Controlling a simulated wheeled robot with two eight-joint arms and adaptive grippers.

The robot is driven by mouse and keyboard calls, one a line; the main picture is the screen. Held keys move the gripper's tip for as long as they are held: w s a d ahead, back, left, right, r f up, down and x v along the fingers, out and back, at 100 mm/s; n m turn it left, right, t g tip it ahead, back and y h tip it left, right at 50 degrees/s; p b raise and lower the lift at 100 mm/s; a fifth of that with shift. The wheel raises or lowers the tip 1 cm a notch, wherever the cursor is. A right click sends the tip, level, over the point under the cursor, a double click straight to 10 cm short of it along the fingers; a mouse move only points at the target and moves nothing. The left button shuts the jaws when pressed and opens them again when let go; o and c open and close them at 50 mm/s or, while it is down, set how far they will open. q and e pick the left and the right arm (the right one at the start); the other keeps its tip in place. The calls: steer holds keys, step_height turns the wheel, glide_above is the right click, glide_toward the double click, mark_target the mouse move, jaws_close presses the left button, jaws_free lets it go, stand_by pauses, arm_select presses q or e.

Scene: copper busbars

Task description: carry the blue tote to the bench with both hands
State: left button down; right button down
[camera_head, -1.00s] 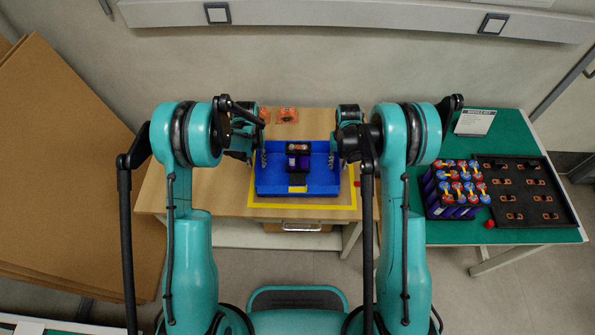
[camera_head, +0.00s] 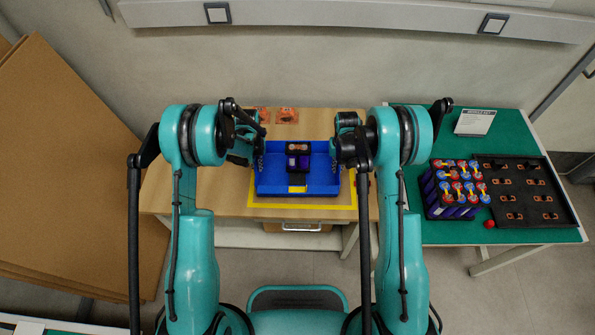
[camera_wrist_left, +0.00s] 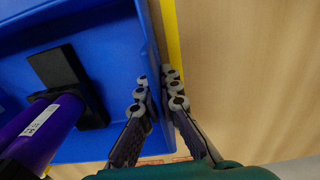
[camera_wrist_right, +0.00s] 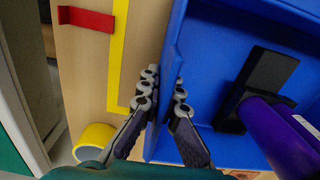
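The blue tote (camera_head: 321,178) rests on a wooden-topped table (camera_head: 213,190), within a yellow outline. In the head view, my left gripper (camera_head: 258,163) and right gripper (camera_head: 335,160) are partly hidden by my arms. A green-topped bench (camera_head: 440,144) stands to the right.
The bench carries a crate of purple cells with red and blue tops (camera_head: 455,190), a black tray of copper parts (camera_head: 520,190), a sign (camera_head: 475,122) and a small red object (camera_head: 489,224). Orange parts (camera_head: 287,115) lie behind the tote. Brown panels (camera_head: 70,160) lean at left.

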arm_select(q)
steer(key=shift+r, duration=0.2)
arm_select(e)
steer(key=shift+r, duration=0.15)
